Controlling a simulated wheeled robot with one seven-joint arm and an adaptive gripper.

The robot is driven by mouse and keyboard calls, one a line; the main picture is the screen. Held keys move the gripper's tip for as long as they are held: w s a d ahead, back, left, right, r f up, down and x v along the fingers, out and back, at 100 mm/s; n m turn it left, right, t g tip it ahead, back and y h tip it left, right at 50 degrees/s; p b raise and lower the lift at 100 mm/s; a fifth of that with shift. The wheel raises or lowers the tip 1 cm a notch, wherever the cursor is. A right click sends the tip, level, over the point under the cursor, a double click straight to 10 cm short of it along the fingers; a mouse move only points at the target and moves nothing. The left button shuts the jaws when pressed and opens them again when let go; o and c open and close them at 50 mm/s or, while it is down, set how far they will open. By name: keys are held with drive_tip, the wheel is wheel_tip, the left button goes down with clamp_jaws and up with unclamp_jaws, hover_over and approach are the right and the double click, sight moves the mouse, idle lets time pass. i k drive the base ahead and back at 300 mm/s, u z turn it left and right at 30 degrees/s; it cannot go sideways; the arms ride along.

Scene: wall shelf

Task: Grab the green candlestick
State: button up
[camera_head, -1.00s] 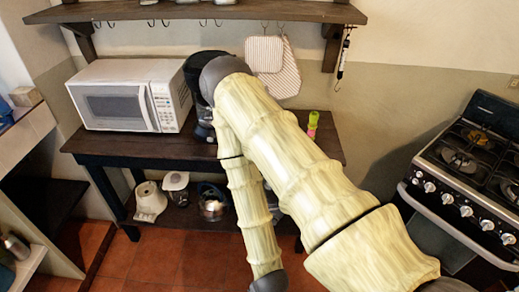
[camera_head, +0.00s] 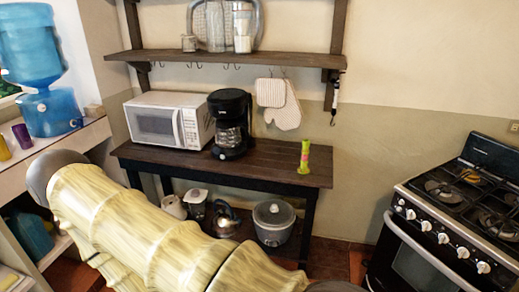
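The green candlestick (camera_head: 304,157) stands upright on the right end of the dark wooden table (camera_head: 268,159). It is bright green with a pinkish band near its middle. My arm, in a pale bamboo-like pattern, crosses the lower left of the view, well apart from the candlestick. My gripper is outside the frame, so its opening cannot be seen.
A black coffee maker (camera_head: 231,122) and a white microwave (camera_head: 168,120) stand left of the candlestick. A wall shelf (camera_head: 285,60) with hooks and hanging oven mitts (camera_head: 284,112) is above. A stove (camera_head: 455,215) stands at the right. Bare tabletop surrounds the candlestick.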

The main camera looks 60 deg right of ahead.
sight(303, 170)
drive_tip(key=z, duration=0.7)
drive_tip(key=k, duration=0.1)
drive_tip(key=u, duration=0.85)
drive_tip(key=i, duration=1.65)
drive_tip(key=z, duration=1.1)
drive_tip(key=i, duration=1.15)
drive_tip(key=z, duration=2.2)
drive_tip(key=i, duration=1.05)
drive_tip(key=z, duration=0.65)
drive_tip(key=i, duration=0.35)
drive_tip(key=z, duration=0.2)
